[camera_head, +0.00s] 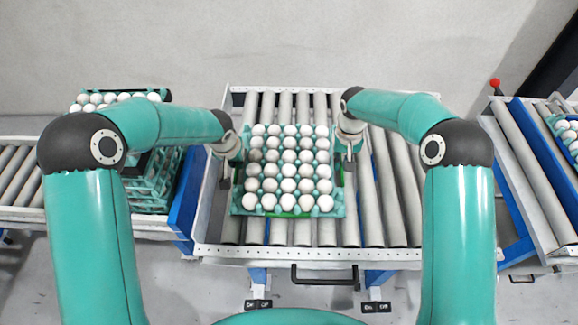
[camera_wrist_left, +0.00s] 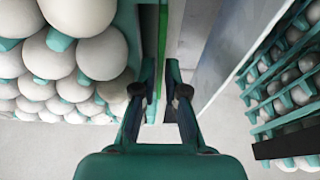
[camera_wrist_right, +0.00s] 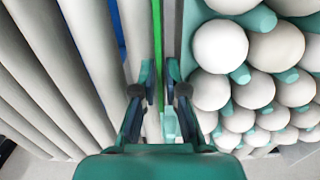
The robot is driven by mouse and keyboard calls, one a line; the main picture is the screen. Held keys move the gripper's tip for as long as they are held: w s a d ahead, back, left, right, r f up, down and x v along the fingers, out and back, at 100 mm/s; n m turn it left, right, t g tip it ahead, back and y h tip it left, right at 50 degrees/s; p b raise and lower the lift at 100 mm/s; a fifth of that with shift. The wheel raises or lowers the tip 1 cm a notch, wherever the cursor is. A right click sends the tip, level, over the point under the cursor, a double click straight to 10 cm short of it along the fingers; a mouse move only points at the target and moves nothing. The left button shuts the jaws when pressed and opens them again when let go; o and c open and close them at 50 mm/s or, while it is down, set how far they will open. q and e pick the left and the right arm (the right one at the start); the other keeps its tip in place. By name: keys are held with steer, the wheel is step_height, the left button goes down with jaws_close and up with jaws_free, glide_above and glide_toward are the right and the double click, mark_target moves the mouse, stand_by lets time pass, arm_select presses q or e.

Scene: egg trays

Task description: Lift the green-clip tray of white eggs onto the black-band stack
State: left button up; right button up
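The tray of white eggs (camera_head: 335,205) sits on the middle roller conveyor, with a bright green clip (camera_head: 290,214) at its front edge. My left gripper (camera_head: 226,180) is at the tray's left side; its parted fingers also show in the left wrist view (camera_wrist_left: 160,68), beside the tray wall with a green strip between them. My right gripper (camera_head: 348,180) is at the right side; in the right wrist view its parted fingers (camera_wrist_right: 160,68) stand on either side of a thin green strip. Neither visibly pinches. The left stack (camera_head: 150,190) is partly hidden by my left arm; its black band (camera_wrist_left: 285,147) shows in the left wrist view.
Bare rollers (camera_head: 385,190) lie right of the tray. A blue-sided conveyor edge (camera_head: 187,190) stands between the tray and the stack. Another egg tray (camera_head: 552,120) is on the right conveyor, near a red knob (camera_head: 495,83).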

arm_select(q)
steer(key=shift+w+f, duration=0.15)
steer(key=shift+f, duration=0.45)
arm_select(e)
steer(key=shift+f, duration=0.6)
arm_select(q)
jaws_close()
arm_select(e)
jaws_close()
arm_select(q)
steer(key=shift+w+r, duration=0.15)
steer(key=shift+r, duration=0.15)
arm_select(e)
steer(key=shift+w+r, duration=0.15)
steer(key=shift+r, duration=0.15)
